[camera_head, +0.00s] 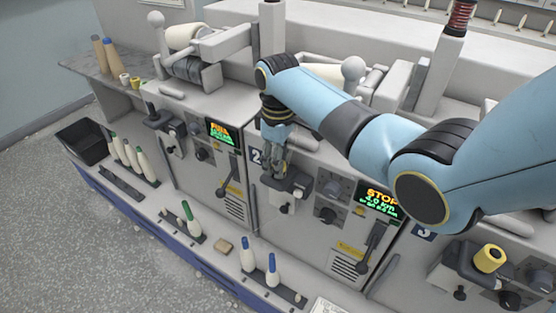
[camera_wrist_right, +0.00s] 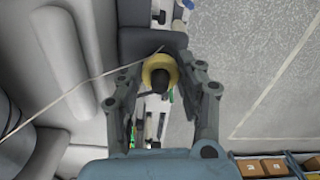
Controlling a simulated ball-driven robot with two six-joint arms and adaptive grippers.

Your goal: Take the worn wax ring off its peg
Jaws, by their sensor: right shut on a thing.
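My right gripper (camera_head: 273,168) reaches down to the dark peg bracket (camera_head: 289,180) on the front of the winding unit marked 2. In the right wrist view the pale yellow wax ring (camera_wrist_right: 149,67) sits between the fingertips of my right gripper (camera_wrist_right: 160,72), which is shut on it. A dark round centre shows inside the ring; I cannot tell whether the peg is still through it. In the head view the fingers and bracket hide the ring. My left gripper is not in view.
A thin yarn (camera_wrist_right: 95,78) crosses left of the ring in the wrist view. Another yellow ring (camera_head: 490,258) sits on unit 3.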

